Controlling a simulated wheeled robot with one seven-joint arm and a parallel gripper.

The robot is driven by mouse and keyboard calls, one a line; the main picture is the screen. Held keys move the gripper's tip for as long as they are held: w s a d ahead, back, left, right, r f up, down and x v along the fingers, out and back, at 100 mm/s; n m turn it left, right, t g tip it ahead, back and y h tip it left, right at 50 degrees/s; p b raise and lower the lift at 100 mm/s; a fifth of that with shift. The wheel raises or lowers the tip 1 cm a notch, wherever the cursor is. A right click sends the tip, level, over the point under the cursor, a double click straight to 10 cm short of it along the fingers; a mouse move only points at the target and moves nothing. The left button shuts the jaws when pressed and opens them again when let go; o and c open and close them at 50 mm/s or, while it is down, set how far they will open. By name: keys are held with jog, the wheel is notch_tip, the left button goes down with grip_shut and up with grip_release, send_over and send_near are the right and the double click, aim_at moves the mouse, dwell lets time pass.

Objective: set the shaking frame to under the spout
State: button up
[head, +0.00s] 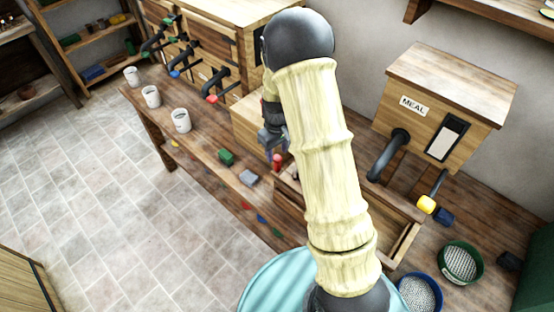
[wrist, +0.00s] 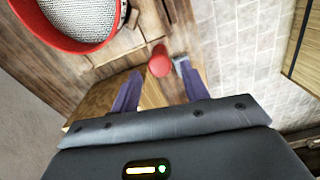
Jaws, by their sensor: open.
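The MEAL bin (head: 440,105) stands at right in the head view, with a dark curved spout (head: 388,155) on its front. A wooden frame (head: 405,245) lies on the bench below the spout, largely hidden by my arm; I take it for the shaking frame. A red knob (head: 277,160) stands at its left; it also shows in the wrist view (wrist: 158,60). My gripper (head: 272,140) is just above the knob. In the wrist view my gripper (wrist: 159,88) is open, the knob ahead between its fingers, not gripped. Whether they touch cannot be told.
A red-rimmed sieve (wrist: 75,42) shows in the wrist view. Blue-rimmed (head: 420,293) and green-rimmed (head: 460,262) sieves stand at right. A yellow-ended lever (head: 427,204) juts from the bin.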

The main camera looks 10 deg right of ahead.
aim_at(277, 157)
notch_tip(277, 157, down, 6)
jog(key=shift+p, duration=0.6)
grip_shut()
